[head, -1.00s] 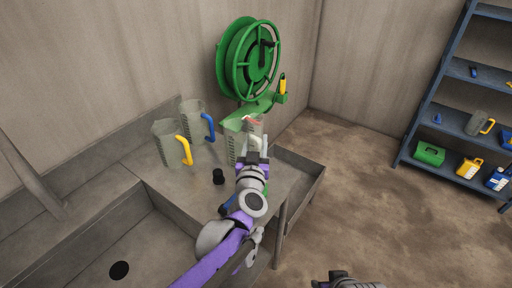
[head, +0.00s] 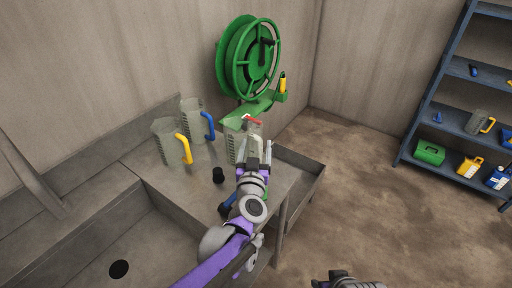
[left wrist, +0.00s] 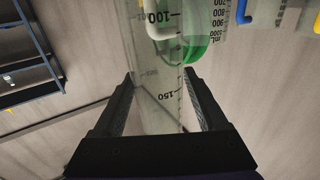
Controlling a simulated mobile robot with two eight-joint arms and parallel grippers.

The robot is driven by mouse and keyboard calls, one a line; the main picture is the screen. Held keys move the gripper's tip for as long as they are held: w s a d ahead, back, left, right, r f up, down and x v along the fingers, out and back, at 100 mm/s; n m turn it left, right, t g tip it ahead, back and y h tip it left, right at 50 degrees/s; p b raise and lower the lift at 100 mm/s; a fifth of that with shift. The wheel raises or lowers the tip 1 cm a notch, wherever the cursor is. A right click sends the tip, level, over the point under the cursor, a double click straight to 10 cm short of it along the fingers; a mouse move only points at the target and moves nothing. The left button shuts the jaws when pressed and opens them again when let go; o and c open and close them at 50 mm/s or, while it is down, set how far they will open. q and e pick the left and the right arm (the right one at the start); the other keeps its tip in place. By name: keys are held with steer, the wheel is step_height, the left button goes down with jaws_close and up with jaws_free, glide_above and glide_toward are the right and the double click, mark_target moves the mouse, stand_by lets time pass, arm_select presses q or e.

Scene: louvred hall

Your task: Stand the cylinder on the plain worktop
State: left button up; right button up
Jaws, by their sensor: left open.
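The cylinder (left wrist: 155,85) is clear, with black graduations marked 100 and 150. In the left wrist view it stands between the two fingers of my left gripper (left wrist: 157,100), which are apart, with a gap visible at the right finger. In the head view my left gripper (head: 257,150) is over the right part of the grey worktop (head: 185,190), beside a clear jug with a white handle (head: 233,145). I cannot make the cylinder out clearly there; the gripper and jug overlap it. My right gripper (head: 343,280) shows only partly at the bottom edge.
Clear jugs with a yellow handle (head: 170,145) and a blue handle (head: 190,118) stand at the back. A small black object (head: 218,175) sits nearby. A green hose reel (head: 248,60) is on the wall. A blue shelf (head: 425,115) stands right. The worktop's front left is clear.

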arm_select(q)
steer(key=shift+r, duration=0.15)
steer(key=shift+s+r, duration=0.15)
steer(key=s+a+b, duration=0.1)
steer(key=s, duration=1)
steer(key=shift+s, duration=0.35)
